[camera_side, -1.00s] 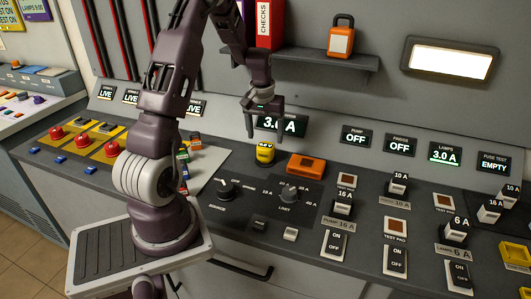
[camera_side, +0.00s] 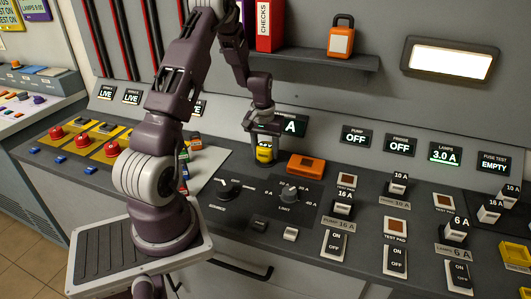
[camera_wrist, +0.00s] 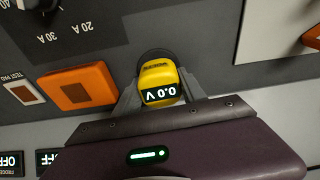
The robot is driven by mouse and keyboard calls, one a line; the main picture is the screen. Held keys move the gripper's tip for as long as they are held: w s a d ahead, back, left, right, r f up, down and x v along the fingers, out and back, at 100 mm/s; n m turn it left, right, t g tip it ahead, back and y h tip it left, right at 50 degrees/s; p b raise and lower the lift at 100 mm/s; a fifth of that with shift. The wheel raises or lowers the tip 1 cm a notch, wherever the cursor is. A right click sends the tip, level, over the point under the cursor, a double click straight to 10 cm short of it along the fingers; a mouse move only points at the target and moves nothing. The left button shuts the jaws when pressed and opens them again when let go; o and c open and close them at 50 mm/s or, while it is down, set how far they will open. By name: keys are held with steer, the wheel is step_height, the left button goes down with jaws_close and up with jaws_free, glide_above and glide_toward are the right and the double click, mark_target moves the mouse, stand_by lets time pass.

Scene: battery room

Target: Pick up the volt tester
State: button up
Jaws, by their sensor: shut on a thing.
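The volt tester (camera_side: 264,154) is a small yellow device with a dark display, standing upright near the back of the dark panel. In the wrist view the volt tester (camera_wrist: 159,80) shows "0.0 V", upside down, on its display. My gripper (camera_side: 264,144) has come down over it from above. In the wrist view my gripper (camera_wrist: 159,92) has one finger against each side of the tester and is shut on it. The tester's base appears to be still at a dark round spot on the panel; I cannot tell whether it is lifted.
An orange block (camera_side: 305,165) sits just right of the tester. Dark rotary knobs (camera_side: 229,189) are in front of it. The upright back wall with displays (camera_side: 359,137) is close behind. A shelf (camera_side: 330,60) with a red binder (camera_side: 268,25) and an orange lock (camera_side: 341,36) juts out above.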

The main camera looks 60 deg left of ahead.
mark_target(266, 145)
step_height(266, 145, up, 10)
steer(key=shift+r, duration=0.1)
steer(key=o, duration=0.8)
steer(key=c, duration=0.5)
steer(key=shift+o, duration=0.2)
steer(key=w+d, duration=0.9)
steer(key=shift+w+d+f, duration=0.15)
steer(key=shift+f, duration=1.5)
steer(key=shift+w+d+f, duration=0.15)
steer(key=shift+f, duration=1.45)
